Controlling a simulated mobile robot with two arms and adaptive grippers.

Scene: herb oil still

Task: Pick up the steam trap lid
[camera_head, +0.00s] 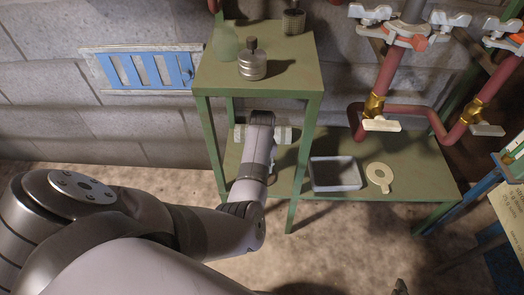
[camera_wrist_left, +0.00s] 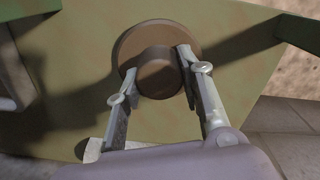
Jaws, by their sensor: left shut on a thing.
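The steam trap lid (camera_wrist_left: 150,38) is a brown round disc with a thick round knob, seen in the left wrist view. My left gripper (camera_wrist_left: 158,74) has one finger on each side of the knob and is shut on it. The lid is over or on a green surface; I cannot tell whether it is lifted clear. In the head view my left arm reaches in under the green stand's top, and the lid and fingertips are hidden there. My right gripper is not clearly in view.
The green stand top (camera_head: 285,78) carries a metal flask (camera_head: 252,66), a greenish vessel (camera_head: 225,42) and a dark cylinder (camera_head: 293,20). On the low green shelf (camera_head: 420,170) are a grey tray (camera_head: 335,173) and a pale ring with a tab (camera_head: 379,175). Red pipes (camera_head: 390,75) with valves stand behind.

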